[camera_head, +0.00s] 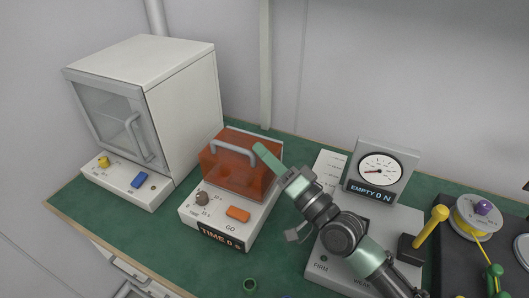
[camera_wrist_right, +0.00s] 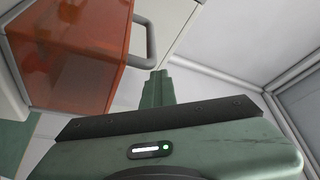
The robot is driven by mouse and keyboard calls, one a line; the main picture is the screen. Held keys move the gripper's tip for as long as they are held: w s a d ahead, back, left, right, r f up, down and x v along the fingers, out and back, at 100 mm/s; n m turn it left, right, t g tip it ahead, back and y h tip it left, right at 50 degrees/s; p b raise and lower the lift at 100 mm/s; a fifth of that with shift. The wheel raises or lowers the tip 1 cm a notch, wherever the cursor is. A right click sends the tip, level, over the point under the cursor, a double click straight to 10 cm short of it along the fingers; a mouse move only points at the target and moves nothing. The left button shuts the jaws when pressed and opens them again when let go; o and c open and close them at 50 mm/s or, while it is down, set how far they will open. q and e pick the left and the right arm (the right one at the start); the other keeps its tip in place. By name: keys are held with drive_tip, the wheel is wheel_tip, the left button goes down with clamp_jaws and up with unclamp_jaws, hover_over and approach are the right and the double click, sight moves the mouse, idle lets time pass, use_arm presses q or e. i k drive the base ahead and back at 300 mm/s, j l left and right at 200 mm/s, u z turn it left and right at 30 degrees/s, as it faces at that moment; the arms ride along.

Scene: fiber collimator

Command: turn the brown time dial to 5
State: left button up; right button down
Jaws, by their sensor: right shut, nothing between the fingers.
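The brown time dial (camera_head: 202,197) sits on the front left of a white device, beside the printed word TIME and small numbers. The device's display (camera_head: 221,235) reads TIME 0 s. My right gripper (camera_head: 257,149) is shut and empty, in front of the orange cover's right side and well to the upper right of the dial. In the right wrist view the shut fingers (camera_wrist_right: 157,78) point toward the cover's grey handle. The dial is not seen in the wrist view. My left gripper is not in view.
The orange cover (camera_head: 221,164) with a grey handle (camera_head: 235,149) stands behind the dial. An orange GO button (camera_head: 238,214) is right of the dial. A white oven-like box (camera_head: 181,112) stands at left, a gauge (camera_head: 380,171) at right.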

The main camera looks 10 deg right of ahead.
sight(202, 197)
drive_tip(key=k+l, duration=0.25)
drive_tip(key=k, duration=1.45)
